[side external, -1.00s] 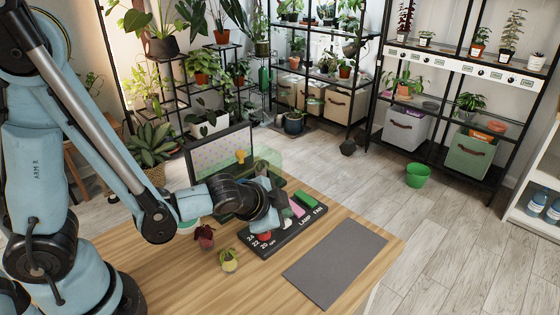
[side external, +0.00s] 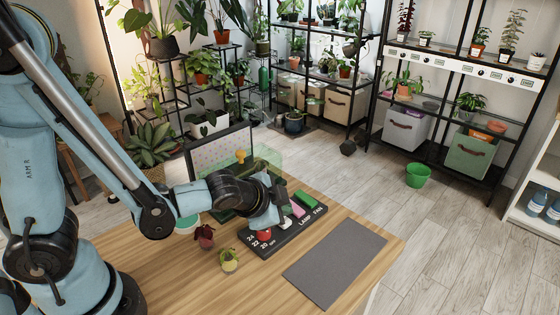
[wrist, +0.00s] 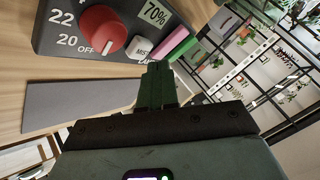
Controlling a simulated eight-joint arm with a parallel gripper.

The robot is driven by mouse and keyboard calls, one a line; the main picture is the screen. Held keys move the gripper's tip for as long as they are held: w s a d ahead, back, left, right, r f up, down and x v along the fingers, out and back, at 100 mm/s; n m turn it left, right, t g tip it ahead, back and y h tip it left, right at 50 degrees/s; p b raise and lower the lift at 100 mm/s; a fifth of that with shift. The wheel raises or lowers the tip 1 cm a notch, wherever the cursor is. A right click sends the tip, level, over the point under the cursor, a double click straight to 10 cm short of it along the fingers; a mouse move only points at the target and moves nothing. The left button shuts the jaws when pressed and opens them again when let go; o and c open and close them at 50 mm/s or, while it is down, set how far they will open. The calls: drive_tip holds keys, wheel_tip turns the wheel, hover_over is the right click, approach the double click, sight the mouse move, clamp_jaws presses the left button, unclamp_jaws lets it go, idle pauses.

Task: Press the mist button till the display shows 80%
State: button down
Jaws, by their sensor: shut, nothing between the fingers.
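The dark control panel (side external: 270,249) lies on the wooden table. In the wrist view its display (wrist: 155,12) reads 70%. The pale mist button (wrist: 140,48), its label partly cut off by my fingers, sits below the display, beside the red knob (wrist: 102,30). In the side view my wrist hangs over the panel and the fingertips are hard to make out.
A pink switch (wrist: 172,41) and a green switch (side external: 307,200) stand close beside the button. Two small plants (side external: 205,235) (side external: 229,260) stand left of the panel. A clear green-tinted case (side external: 262,165) is behind. A grey mat (side external: 335,262) lies bare at the right.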

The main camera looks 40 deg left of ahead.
drive_tip(key=shift+r, duration=2.5)
drive_tip(key=shift+s+a+r, duration=0.1)
drive_tip(key=shift+a, duration=0.15)
drive_tip(key=s+a+r+n+g+h, duration=0.1)
drive_tip(key=s+a+r+n+g, duration=0.1)
drive_tip(key=s+a+r+n, duration=0.2)
drive_tip(key=s+a+n, duration=0.2)
drive_tip(key=s+n, duration=0.1)
drive_tip(key=s, duration=0.1)
drive_tip(key=shift+s+n, duration=0.2)
drive_tip(key=shift+n, duration=0.2)
